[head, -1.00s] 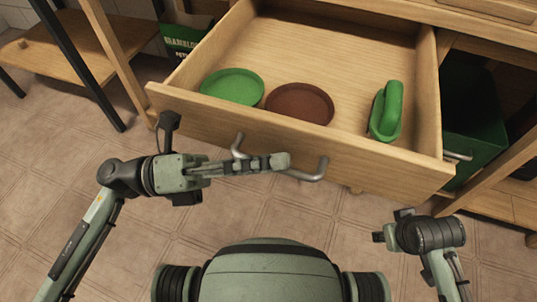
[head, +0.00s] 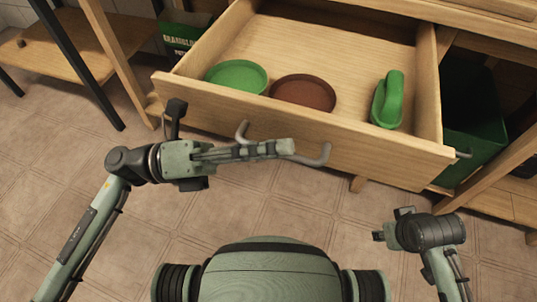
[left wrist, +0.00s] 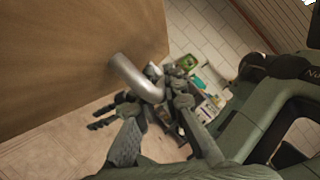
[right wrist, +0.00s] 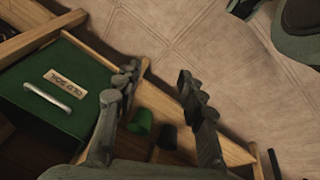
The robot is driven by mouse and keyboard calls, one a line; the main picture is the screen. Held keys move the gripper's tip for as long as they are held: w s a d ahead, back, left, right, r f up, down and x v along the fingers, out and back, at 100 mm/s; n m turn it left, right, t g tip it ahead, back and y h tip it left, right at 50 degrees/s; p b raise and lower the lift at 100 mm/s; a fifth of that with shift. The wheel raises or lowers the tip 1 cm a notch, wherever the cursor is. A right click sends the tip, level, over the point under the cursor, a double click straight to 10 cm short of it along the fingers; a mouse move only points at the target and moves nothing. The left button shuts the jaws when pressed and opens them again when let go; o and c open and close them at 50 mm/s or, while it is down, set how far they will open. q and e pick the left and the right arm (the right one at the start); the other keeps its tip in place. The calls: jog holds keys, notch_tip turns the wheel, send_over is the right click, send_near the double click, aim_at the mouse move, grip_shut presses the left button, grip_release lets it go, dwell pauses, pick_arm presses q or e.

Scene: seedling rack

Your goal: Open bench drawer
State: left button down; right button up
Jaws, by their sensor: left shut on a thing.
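The wooden bench drawer (head: 380,158) stands well out of the bench, open at the top. Inside are a green saucer (head: 237,77), a brown saucer (head: 303,94) and a green-handled object (head: 388,100). Its bent metal handle (head: 320,157) is on the front face, and also shows in the left wrist view (left wrist: 132,76). My left gripper (head: 280,148) is at the handle, shut on its bar; the fingers (left wrist: 160,105) hide part of it. My right gripper (head: 384,236) is apart from the drawer, low at the right. In the right wrist view its fingers (right wrist: 160,90) are spread and empty.
A green bin (head: 478,150) stands under the bench, right of the drawer; its labelled face (right wrist: 60,85) shows in the right wrist view. A low wooden shelf (head: 80,62) with dark legs is at the left. The tiled floor (head: 300,215) before the drawer is clear.

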aim_at(285, 120)
pick_arm(q)
jog(key=w, duration=0.2)
jog(key=w+d, duration=0.1)
jog(key=w, duration=0.2)
jog(key=shift+w+d+f+b, duration=0.15)
jog(key=shift+w+d+b, duration=0.25)
pick_arm(e)
jog(key=v, duration=0.3)
jog(key=shift+d+r, duration=0.2)
jog(key=shift+d, duration=0.15)
pick_arm(q)
jog(key=c, duration=1.9)
grip_release()
jog(key=v, duration=1.2)
jog(key=shift+a, duration=0.1)
jog(key=shift+a, duration=0.1)
pick_arm(e)
jog(key=shift+a, duration=0.15)
